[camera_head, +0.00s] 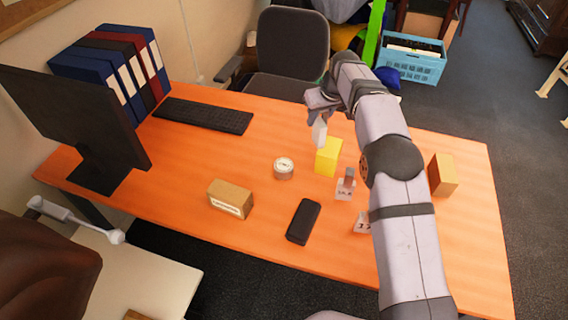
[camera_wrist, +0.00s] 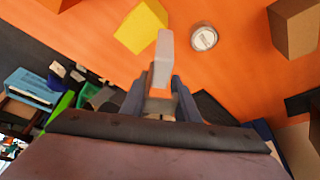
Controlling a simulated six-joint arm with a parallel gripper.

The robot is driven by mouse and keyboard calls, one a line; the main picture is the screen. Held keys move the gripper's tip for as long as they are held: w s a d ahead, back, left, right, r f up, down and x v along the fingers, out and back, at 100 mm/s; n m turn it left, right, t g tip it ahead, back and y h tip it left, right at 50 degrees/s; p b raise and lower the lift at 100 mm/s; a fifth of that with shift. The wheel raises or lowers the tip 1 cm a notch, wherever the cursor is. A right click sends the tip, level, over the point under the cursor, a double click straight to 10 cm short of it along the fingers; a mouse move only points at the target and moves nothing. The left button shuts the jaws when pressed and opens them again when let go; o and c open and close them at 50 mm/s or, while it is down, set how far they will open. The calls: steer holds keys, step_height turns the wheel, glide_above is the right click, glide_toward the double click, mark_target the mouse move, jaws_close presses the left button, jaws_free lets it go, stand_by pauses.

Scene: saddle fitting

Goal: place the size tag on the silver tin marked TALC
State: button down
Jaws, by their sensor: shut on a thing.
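My gripper (camera_head: 317,112) is shut on a pale grey-white upright piece (camera_head: 319,133), which I take for the size tag; no marking on it is readable. It is held above the far part of the orange desk, behind the yellow block. In the wrist view the gripper (camera_wrist: 160,98) grips the lower end of this piece (camera_wrist: 164,60). A small round silver tin (camera_head: 284,169) with a pale top stands on the desk, left of and nearer than the gripper. In the wrist view the tin (camera_wrist: 204,38) is right of the held piece, apart from it. Its lettering is too small to read.
A yellow block (camera_head: 328,157) stands close to the tin's right. A cardboard box (camera_head: 230,199), a black case (camera_head: 303,221) and two white numbered tags (camera_head: 345,190) (camera_head: 362,224) lie nearer. A brown block (camera_head: 442,174) is right of my arm. A keyboard (camera_head: 204,115) lies at left.

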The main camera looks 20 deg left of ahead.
steer(key=s+a+n, duration=0.2)
steer(key=s+a, duration=0.2)
steer(key=a, duration=0.6)
steer(key=shift+y, duration=0.3)
steer(key=shift+s+a+f+p, duration=0.1)
steer(key=shift+f+p, duration=0.7)
steer(key=shift+f, duration=1.5)
steer(key=shift+s+a+f+p, duration=0.1)
steer(key=shift+f+p, duration=0.7)
steer(key=shift+f, duration=1.5)
steer(key=shift+f, duration=0.2)
steer(key=c, duration=1.4)
jaws_free()
steer(key=shift+o, duration=0.2)
steer(key=shift+r, duration=0.1)
steer(key=b+v, duration=0.3)
steer(key=v, duration=0.9)
steer(key=shift+w+r, duration=0.15)
steer(key=shift+w, duration=0.1)
